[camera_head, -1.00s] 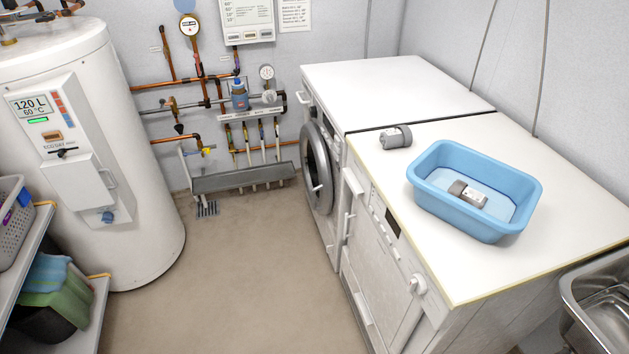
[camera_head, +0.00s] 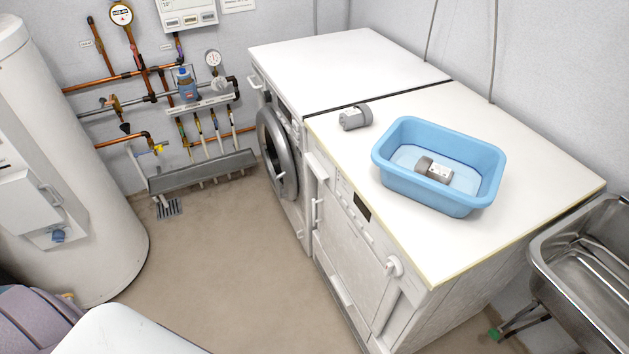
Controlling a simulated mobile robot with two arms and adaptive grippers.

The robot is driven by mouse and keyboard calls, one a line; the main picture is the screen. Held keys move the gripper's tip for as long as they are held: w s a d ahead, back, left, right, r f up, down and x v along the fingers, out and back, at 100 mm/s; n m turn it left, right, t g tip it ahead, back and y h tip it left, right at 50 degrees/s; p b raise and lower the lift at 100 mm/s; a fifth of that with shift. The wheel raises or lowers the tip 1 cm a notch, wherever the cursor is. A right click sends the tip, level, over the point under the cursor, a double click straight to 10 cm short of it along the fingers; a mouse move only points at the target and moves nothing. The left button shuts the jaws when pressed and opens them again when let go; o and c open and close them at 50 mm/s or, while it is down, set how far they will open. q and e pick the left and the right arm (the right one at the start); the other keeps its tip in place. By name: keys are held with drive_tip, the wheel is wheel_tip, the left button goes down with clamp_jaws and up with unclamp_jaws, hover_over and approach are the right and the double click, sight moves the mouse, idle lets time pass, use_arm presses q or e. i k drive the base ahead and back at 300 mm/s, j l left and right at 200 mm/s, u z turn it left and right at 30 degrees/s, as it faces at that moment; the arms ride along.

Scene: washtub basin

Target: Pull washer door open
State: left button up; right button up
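The washer (camera_head: 298,214) is the white machine at the back, side-on to me, with its front facing left. Its round grey door (camera_head: 271,150) looks closed, and a small light handle (camera_head: 281,182) shows on it. No gripper is in view, so I cannot see what either one is doing.
A second white appliance (camera_head: 340,229) stands nearer, its top carrying a blue basin (camera_head: 438,206) and a grey cylindrical item (camera_head: 355,117). A white water tank (camera_head: 80,190) stands left, a metal sink (camera_head: 590,270) right. The floor (camera_head: 230,260) before the machines is clear.

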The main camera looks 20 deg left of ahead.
sight(274, 155)
drive_tip(key=i+j+z, duration=0.15)
drive_tip(key=j+z, duration=0.15)
drive_tip(key=j, duration=0.4)
drive_tip(key=i+j+z, duration=0.1)
drive_tip(key=j+z, duration=0.25)
drive_tip(key=j, duration=0.9)
